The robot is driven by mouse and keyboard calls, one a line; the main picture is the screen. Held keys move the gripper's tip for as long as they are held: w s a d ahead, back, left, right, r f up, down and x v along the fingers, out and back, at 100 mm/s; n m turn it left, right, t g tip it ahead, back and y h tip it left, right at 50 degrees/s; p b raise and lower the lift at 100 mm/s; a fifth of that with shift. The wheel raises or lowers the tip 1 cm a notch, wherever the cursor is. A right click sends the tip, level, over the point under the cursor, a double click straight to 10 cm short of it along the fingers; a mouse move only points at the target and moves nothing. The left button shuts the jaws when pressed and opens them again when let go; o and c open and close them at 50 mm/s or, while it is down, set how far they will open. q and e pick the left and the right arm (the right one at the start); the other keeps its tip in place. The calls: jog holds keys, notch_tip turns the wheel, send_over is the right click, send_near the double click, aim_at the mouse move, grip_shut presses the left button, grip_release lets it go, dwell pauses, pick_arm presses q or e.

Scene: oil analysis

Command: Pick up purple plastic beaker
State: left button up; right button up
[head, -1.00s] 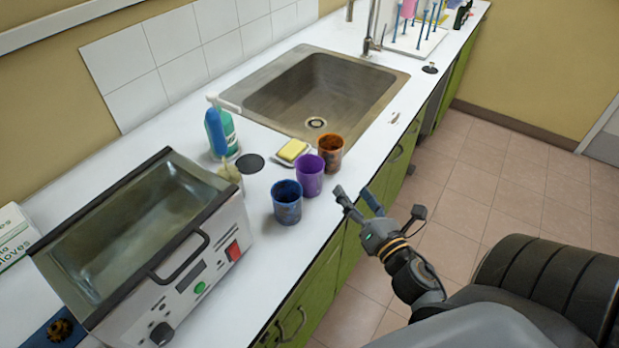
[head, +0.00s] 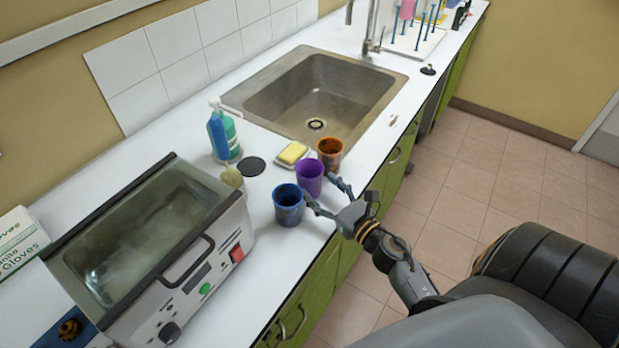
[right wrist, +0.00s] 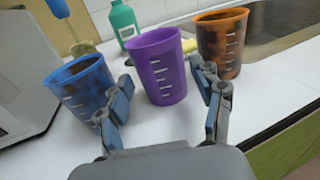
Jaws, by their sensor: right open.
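The purple plastic beaker (head: 310,178) stands upright on the white counter between a blue beaker (head: 288,205) and an orange-brown beaker (head: 330,152). My right gripper (head: 325,196) is open at the counter's front edge, its fingers pointing at the purple beaker. In the right wrist view the purple beaker (right wrist: 158,68) stands just ahead, between the lines of the two spread fingers (right wrist: 165,98). The left finger overlaps the blue beaker (right wrist: 85,88) in that view; whether they touch I cannot tell. The right finger is in front of the gap towards the orange beaker (right wrist: 222,42). My left gripper is not in view.
A water bath (head: 150,255) stands at the left on the counter. Behind the beakers are a yellow sponge (head: 292,153), a green bottle (head: 228,135) and a small flask (head: 232,177). The sink (head: 325,85) lies beyond them.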

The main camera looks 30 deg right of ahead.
aim_at(302, 171)
jog(key=w+p, duration=0.1)
jog(key=w, duration=0.3)
jog(key=shift+w+a+r, duration=0.1)
jog(key=shift+w+a, duration=0.05)
jog(key=shift+w, duration=0.15)
jog(key=shift+w+a, duration=0.1)
jog(key=shift+w, duration=0.35)
jog(key=c, duration=0.7)
jog(key=shift+c, duration=0.2)
